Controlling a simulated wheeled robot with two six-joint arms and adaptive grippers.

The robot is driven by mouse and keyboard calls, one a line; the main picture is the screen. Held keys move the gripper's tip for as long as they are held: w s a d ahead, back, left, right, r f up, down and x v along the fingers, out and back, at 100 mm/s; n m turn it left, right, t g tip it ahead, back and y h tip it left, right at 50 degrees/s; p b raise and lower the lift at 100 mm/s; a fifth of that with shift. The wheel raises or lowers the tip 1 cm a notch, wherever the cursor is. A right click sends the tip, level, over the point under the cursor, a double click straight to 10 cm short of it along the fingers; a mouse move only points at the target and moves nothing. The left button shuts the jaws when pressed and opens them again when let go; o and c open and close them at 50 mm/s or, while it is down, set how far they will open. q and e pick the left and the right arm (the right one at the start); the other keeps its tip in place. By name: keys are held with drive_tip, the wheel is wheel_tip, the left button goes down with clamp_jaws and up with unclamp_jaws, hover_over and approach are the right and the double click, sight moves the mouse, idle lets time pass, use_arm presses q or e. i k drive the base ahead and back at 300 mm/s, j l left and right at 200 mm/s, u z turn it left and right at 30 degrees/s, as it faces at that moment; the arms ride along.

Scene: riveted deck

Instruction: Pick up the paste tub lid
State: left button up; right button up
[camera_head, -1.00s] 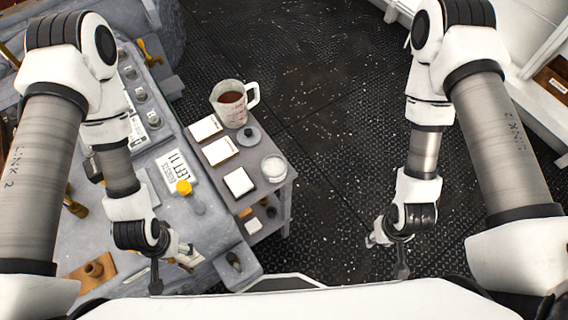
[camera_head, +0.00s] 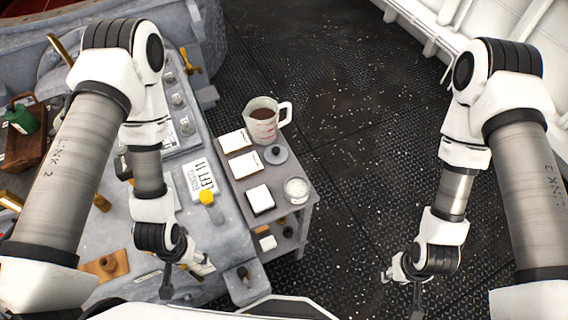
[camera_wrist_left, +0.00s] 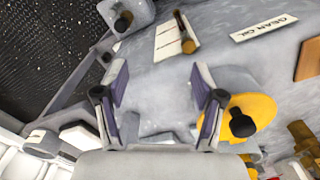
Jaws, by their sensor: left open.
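The likely paste tub lid is a round grey disc with a small knob (camera_head: 275,154), lying flat on the grey side table in the head view. A clear round tub with white contents (camera_head: 297,190) stands just below it. My left gripper (camera_head: 187,272) is over the front of the grey bench, left of and apart from the lid. In the left wrist view its two fingers (camera_wrist_left: 158,70) are spread with nothing held between them; I cannot make out the lid there. My right gripper (camera_head: 400,285) hangs over the deck floor, away from the tables; its jaw opening is unclear.
A measuring jug of brown liquid (camera_head: 263,122) stands behind the lid. White-topped blocks (camera_head: 243,165) line the side table's left part (camera_head: 310,212). A yellow-topped item (camera_head: 207,198) is on the bench. Open deck floor (camera_head: 370,160) lies to the right.

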sight(275, 154)
drive_tip(key=k+l, duration=0.2)
drive_tip(key=l, duration=0.85)
drive_tip(key=i+l, duration=0.2)
drive_tip(key=i, duration=0.2)
drive_tip(key=z, duration=0.05)
